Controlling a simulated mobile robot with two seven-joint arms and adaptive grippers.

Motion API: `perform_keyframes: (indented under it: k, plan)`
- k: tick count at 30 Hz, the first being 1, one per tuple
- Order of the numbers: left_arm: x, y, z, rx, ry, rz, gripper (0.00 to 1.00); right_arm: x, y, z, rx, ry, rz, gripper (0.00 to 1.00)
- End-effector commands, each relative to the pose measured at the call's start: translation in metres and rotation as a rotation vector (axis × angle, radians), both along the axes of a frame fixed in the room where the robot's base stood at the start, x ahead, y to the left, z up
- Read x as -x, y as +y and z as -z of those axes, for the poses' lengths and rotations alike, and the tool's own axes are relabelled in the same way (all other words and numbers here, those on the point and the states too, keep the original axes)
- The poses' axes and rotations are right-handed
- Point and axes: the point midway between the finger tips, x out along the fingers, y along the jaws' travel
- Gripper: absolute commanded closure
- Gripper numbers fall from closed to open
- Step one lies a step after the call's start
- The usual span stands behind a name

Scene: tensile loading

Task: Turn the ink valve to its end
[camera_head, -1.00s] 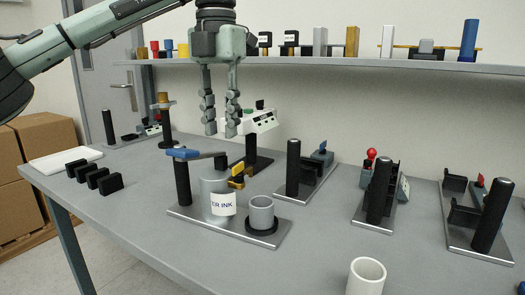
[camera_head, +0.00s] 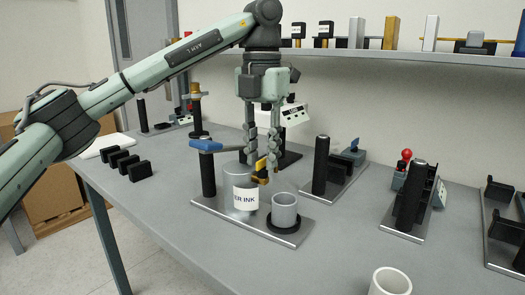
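The ink station has a silver tank (camera_head: 235,179) with a label reading "ER INK", standing on a metal base plate (camera_head: 208,206). A yellow valve handle (camera_head: 261,166) sits at the tank's right side. A blue lever (camera_head: 206,144) tops a black post on the left, and a grey cup (camera_head: 284,211) stands in a black ring on the plate's right. My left gripper (camera_head: 262,170) points down with its fingers apart on either side of the yellow handle. I cannot tell whether they touch it. My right gripper is not in view.
A black post fixture (camera_head: 320,165) stands right of the station, and another with a red knob (camera_head: 406,155) stands farther right. A white cup (camera_head: 390,282) is at the front. Black blocks (camera_head: 127,163) lie at the left. A shelf (camera_head: 400,57) runs behind.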

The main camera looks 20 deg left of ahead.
Motion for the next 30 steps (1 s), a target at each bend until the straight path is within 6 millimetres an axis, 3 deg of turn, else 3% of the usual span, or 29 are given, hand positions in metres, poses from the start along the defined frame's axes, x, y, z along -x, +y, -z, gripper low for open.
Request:
perform_keyframes:
  k: [5,12,30]
  plan:
    - [0.0,0.0001,0.0001,0.0,-0.001,0.0,0.74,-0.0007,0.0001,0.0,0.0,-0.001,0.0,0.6]
    - [-0.0001,-0.0001,-0.0001,-0.001,0.0,0.0,1.0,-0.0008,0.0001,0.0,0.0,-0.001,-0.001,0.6]
    - [-0.0001,-0.0003,-0.0005,-0.001,-0.001,0.09,1.0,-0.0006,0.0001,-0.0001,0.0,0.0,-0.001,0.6]
